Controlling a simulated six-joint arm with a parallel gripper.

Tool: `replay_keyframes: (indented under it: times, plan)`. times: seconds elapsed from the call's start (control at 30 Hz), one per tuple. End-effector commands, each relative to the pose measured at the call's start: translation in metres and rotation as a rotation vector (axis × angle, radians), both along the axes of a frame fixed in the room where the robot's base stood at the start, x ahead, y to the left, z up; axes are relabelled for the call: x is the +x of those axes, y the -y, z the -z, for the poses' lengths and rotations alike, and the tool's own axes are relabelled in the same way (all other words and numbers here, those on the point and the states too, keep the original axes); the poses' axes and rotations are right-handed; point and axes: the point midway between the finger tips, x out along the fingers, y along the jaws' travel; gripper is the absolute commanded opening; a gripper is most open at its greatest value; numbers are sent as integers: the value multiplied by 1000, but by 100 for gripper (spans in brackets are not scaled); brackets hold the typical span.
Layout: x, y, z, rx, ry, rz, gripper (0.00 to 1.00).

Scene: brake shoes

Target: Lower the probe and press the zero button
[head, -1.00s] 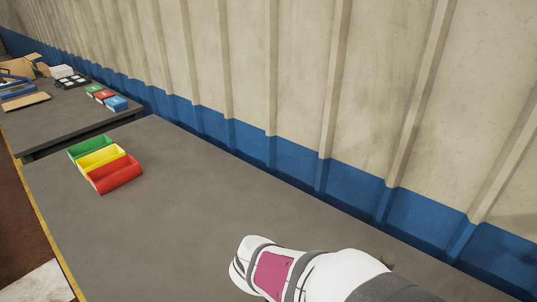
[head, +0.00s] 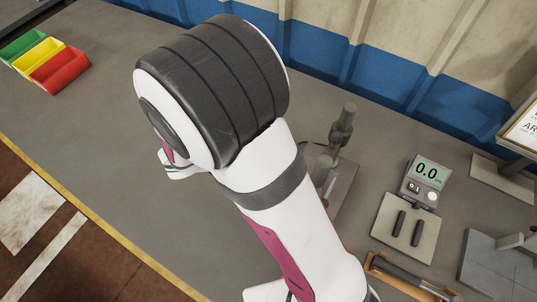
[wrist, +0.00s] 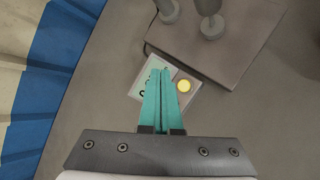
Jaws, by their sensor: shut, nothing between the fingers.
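My gripper (wrist: 161,72) has two teal fingers, shut and empty. In the wrist view its tips overlap a small readout (wrist: 150,80) with dark digits, mostly hidden by the fingers. A round yellow button (wrist: 184,86) shows just right of the tips; contact cannot be told. A grey stand with a flat base (wrist: 240,50) is beside the readout and carries upright cylindrical parts (wrist: 211,25). Which part is the probe is unclear. In the head view the stand (head: 342,135) is partly behind my arm, and the gripper and yellow button are hidden.
Another device with a lit "0.0" display (head: 427,170) stands to the right, by a plate (head: 388,222) with two black bars. A wooden tray (head: 385,268) lies below it. Green, yellow and red bins (head: 58,70) sit at left. The blue-based wall borders the table.

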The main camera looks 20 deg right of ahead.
Motion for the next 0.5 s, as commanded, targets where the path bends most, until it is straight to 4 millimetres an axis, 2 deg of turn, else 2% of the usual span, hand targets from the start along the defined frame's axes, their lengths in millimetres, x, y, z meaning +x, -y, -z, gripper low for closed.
replay_keyframes:
  times: [0.2,0.5]
  plan:
    - [-1,0,33,-2,-3,-1,0]
    - [0,0,57,-1,0,1,0]
